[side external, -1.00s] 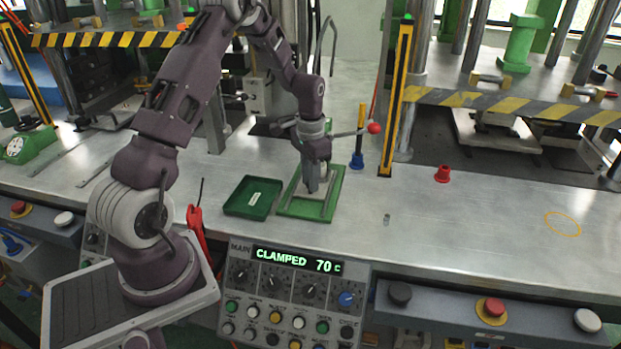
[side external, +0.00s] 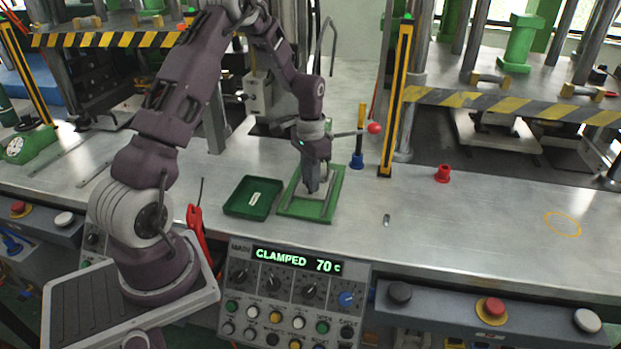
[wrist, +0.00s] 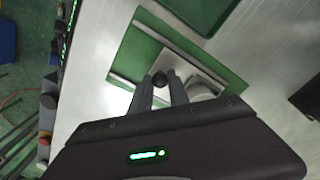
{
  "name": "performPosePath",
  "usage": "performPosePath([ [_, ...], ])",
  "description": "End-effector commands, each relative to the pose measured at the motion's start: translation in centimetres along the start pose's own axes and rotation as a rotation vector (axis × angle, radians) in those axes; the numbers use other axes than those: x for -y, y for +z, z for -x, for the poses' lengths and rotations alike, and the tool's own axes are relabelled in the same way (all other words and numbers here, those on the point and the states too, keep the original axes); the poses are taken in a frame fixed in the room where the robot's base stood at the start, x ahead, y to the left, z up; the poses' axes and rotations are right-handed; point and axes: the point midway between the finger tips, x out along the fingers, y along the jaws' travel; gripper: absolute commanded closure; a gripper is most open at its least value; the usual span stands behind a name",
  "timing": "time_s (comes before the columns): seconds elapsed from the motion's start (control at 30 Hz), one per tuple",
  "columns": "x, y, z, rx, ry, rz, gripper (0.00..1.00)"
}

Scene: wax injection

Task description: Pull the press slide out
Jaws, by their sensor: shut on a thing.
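The green press base (side external: 300,211) lies flat on the metal bench, with a pale metal slide plate on it, mostly hidden by my gripper in the side view. My gripper (side external: 312,190) points down over the base. In the wrist view the metal slide plate (wrist: 185,66) sits on the green base (wrist: 133,47). My fingertips (wrist: 161,82) are shut on a small dark round knob (wrist: 160,79) at the plate's edge.
A green tray (side external: 253,196) sits just left of the base. A control panel (side external: 293,295) in front reads CLAMPED 70 C. The bench right of the base is mostly clear.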

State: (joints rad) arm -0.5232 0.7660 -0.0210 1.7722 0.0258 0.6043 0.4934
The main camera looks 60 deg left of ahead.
Motion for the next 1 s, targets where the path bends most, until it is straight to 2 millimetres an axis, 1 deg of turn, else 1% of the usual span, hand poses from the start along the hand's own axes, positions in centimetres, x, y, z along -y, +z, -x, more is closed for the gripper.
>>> performPosePath([
  [0.07, -0.1, 0.0, 0.1, -0.002, 0.0, 0.0, 1.0],
  [0.13, -0.6, 0.4, 0.1, -0.002, 0.0, -0.001, 1.0],
  [0.4, -4.9, 4.8, 0.1, 0.0, 0.0, -0.002, 1.0],
  [0.5, -6.0, 5.9, 0.1, 0.0, 0.0, -0.002, 1.0],
  [0.63, -6.6, 6.5, 0.0, -0.001, 0.0, -0.001, 1.0],
  [0.9, -6.6, 6.5, 0.0, -0.001, 0.0, -0.001, 1.0],
  [0.93, -6.6, 6.5, 0.0, -0.002, 0.0, -0.001, 0.73],
  [1.0, -6.5, 6.5, 0.0, -0.001, 0.0, -0.001, 0.59],
])
